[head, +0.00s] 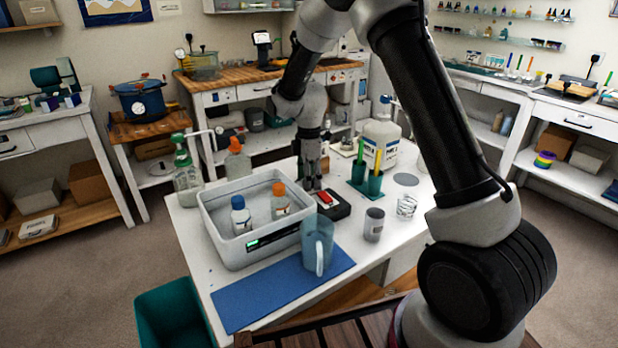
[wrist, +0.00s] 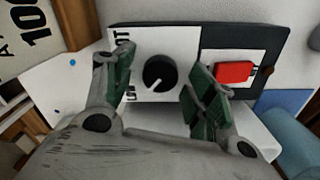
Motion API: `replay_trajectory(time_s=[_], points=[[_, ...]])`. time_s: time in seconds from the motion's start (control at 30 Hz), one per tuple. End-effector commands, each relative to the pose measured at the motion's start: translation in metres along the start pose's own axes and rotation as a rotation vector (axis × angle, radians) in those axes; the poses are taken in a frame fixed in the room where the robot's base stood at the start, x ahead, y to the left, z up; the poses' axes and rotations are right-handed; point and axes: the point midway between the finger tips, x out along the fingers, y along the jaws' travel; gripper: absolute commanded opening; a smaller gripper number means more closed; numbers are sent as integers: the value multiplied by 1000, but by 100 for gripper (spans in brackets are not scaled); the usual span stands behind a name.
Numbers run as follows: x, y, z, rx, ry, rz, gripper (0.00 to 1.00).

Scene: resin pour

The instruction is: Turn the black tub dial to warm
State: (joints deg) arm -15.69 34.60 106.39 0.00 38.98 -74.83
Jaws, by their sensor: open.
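The black dial (wrist: 159,73) sits on a white plate of a dark control box (wrist: 190,32) in the wrist view. Its white pointer mark points to the lower left. Lettering on the plate's left is partly hidden by a finger. My gripper (wrist: 160,68) is open, with one green-padded finger on each side of the dial and gaps between. In the head view my gripper (head: 313,183) is pointed down over the control box (head: 337,208), beside the tub, and hides the dial. The grey-white tub (head: 219,228) has a small lit green display on its front.
A red switch (wrist: 233,72) is right of the dial. The tub holds a blue-capped bottle (head: 241,216) and an orange-capped bottle (head: 280,203). A blue-grey jug (head: 317,244), grey cup (head: 374,225), green holder (head: 375,184) and large white jug (head: 381,140) stand close by.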

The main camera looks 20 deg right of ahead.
Motion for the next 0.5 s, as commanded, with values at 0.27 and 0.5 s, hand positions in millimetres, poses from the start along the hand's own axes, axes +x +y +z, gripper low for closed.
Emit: replay_trajectory(time_s=[0.27,0.5], points=[[0,0,0,0,0,0,9],[0,0,0,11,0,0,9]])
